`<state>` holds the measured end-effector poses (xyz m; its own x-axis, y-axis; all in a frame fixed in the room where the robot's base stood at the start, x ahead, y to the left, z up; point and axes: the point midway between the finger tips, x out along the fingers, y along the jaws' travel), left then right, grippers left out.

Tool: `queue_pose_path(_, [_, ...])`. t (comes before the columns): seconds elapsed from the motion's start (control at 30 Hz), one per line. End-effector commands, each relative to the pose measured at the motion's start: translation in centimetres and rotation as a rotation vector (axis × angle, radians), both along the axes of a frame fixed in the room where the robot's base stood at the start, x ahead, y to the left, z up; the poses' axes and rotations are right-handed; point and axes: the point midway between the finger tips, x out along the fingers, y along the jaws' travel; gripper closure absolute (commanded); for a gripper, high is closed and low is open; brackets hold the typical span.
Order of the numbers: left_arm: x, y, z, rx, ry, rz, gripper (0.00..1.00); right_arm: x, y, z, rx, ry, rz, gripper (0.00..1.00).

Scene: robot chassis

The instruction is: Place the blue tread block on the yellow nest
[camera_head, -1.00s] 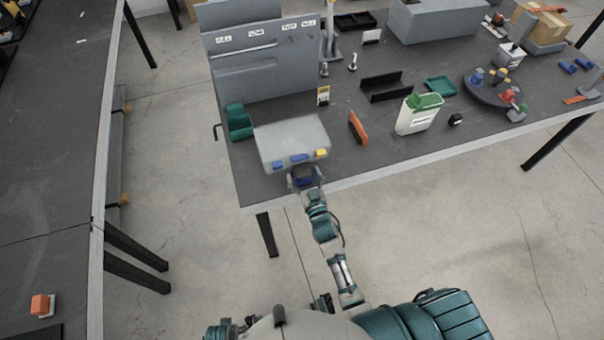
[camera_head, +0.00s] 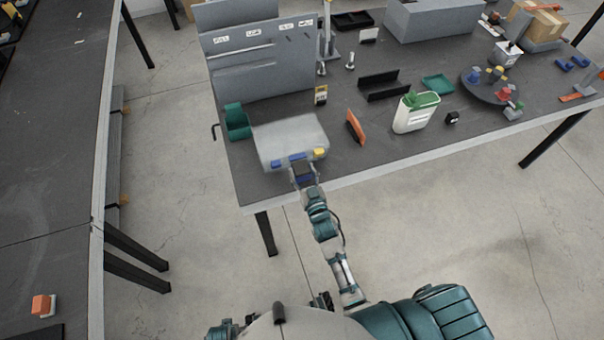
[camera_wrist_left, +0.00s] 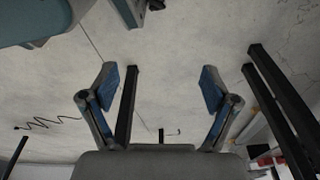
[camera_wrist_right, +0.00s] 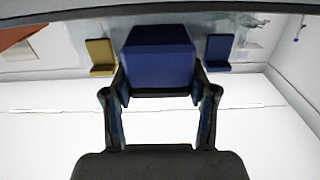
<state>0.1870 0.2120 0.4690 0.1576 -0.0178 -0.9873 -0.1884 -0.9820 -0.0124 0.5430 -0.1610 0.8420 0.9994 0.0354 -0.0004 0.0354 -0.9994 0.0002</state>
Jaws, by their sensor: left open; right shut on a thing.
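My right gripper (camera_head: 304,175) is at the front edge of the grey chassis box (camera_head: 290,136) on the table. It is shut on the blue tread block (camera_wrist_right: 158,58), which fills the space between its fingers in the right wrist view. The yellow nest (camera_head: 320,153) is at the box's front right corner and shows left of the held block in the right wrist view (camera_wrist_right: 101,57). A blue nest (camera_wrist_right: 217,53) shows on the block's other side. My left gripper (camera_wrist_left: 160,92) is open and empty above the floor, off the table.
An orange upright piece (camera_head: 355,127) stands right of the box. A white container with a green top (camera_head: 414,112) is farther right. A green holder (camera_head: 237,122) is at the left. A grey panel rack (camera_head: 262,65) rises behind. Table is clear in front of the container.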

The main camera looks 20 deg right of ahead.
Motion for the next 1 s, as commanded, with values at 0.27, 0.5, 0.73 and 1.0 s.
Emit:
queue_pose_path(0.27, [-1.8, 0.3, -1.8, 0.002, 0.014, -0.003, 0.13, 0.1, 0.0, 4.9, -0.001, -0.004, 0.001, 0.88])
queue_pose_path(0.5, [-2.4, 0.4, -2.5, 0.003, 0.017, -0.004, 0.13, -4.8, -0.2, 4.7, 0.001, 0.004, 0.0, 0.88])
queue_pose_path(0.73, [-2.6, 0.4, -2.7, 0.003, 0.019, -0.004, 0.13, -12.0, -0.4, 4.7, 0.001, 0.006, -0.001, 0.88])
queue_pose_path(1.0, [-2.5, 0.4, -2.7, 0.004, 0.02, -0.005, 0.13, -17.6, -0.6, 4.7, 0.001, 0.004, 0.0, 0.88])
